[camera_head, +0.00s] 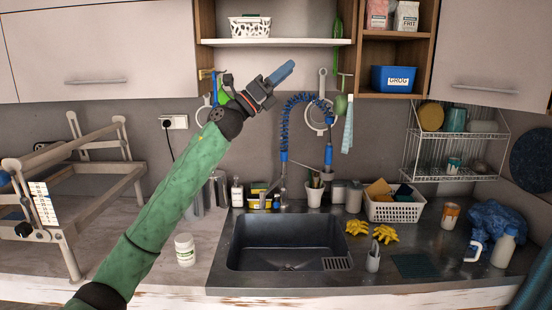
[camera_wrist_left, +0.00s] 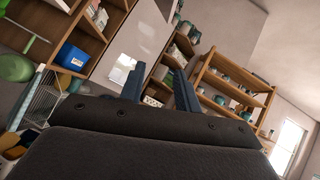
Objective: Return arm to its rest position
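My left arm (camera_head: 170,210) comes in from the lower left of the head view, green and stretched up over the counter. Its gripper (camera_head: 284,72) is raised in front of the wall, just below the white shelf in the picture, with blue fingers pointing up and right. In the left wrist view the two fingers of this gripper (camera_wrist_left: 159,88) stand apart with nothing between them. The gripper is open and empty. My right gripper does not show in either view.
A white shelf (camera_head: 300,42), a blue bin (camera_head: 393,79) and a wire rack (camera_head: 455,150) are nearby.

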